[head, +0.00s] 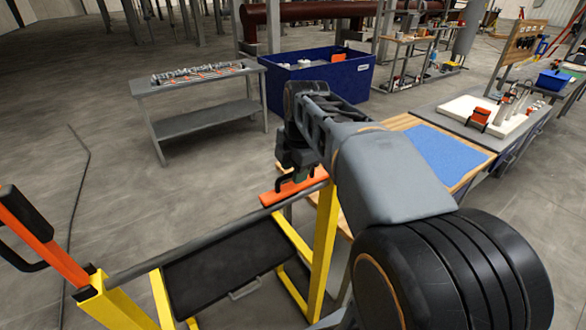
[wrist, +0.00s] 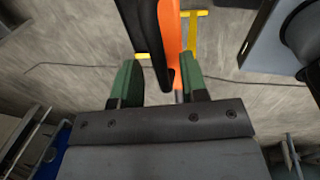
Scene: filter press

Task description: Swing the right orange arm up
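The right orange arm (head: 293,188) lies low, near level, at the top of a yellow post of the press frame. Its black handle (head: 284,181) is partly hidden under my gripper (head: 294,166). In the wrist view the black handle (wrist: 146,35) and the orange arm (wrist: 172,45) run between the green fingers of my gripper (wrist: 160,78). Small gaps show beside the handle end, so the fingers look open around it; contact cannot be told. Another orange arm (head: 42,236) with a black handle slants upward at the far left.
The yellow frame (head: 325,240) holds a dark tray (head: 225,270) between its posts. A grey table (head: 205,117) and a blue bin (head: 315,75) stand behind. A workbench with a blue mat (head: 437,150) stands to the right.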

